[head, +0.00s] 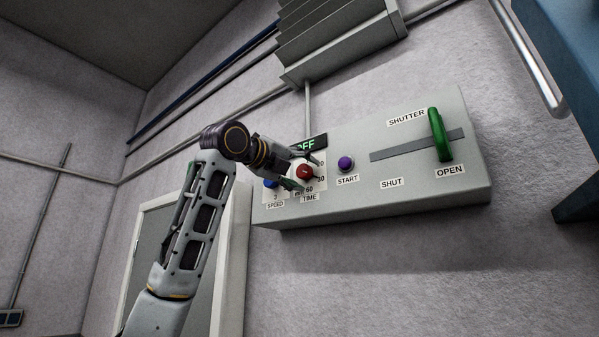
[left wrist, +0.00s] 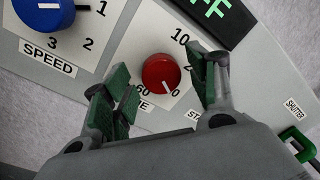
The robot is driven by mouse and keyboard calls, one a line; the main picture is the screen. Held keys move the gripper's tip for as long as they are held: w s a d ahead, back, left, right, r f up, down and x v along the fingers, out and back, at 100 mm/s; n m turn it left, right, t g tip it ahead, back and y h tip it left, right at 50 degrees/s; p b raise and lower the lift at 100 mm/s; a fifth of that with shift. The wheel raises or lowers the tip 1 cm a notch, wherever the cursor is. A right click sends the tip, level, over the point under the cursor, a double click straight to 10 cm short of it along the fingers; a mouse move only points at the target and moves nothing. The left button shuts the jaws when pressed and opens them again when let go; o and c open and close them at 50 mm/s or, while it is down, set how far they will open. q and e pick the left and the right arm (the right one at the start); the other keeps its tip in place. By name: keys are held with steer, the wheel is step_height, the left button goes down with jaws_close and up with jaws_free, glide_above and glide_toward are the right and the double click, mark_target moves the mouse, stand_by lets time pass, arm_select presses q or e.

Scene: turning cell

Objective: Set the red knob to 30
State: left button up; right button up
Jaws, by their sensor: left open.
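The red knob (head: 305,172) sits on the TIME dial of a grey wall panel (head: 340,208). In the left wrist view the red knob (left wrist: 161,72) has a white pointer line aimed to the lower right, towards a label whose visible part reads 0. The 10 and 60 labels also show; the 30 cannot be read clearly there. My left gripper (head: 304,171) is open with its green-padded fingers on either side of the red knob. In the left wrist view a gap shows between each finger of the gripper (left wrist: 162,88) and the knob. My right gripper is out of view.
A blue SPEED knob (head: 271,183) is close on the left. A purple START button (head: 345,163) is to the right, then a green shutter handle (head: 440,135) at the OPEN end of its slot. A display (head: 312,143) reading OFF, partly covered, is above the dial.

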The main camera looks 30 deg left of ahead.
arm_select(q)
steer(key=s+a, duration=0.1)
steer(key=s, duration=1.1)
steer(key=shift+a+f, duration=0.15)
steer(key=shift+f, duration=0.15)
stand_by(0.6)
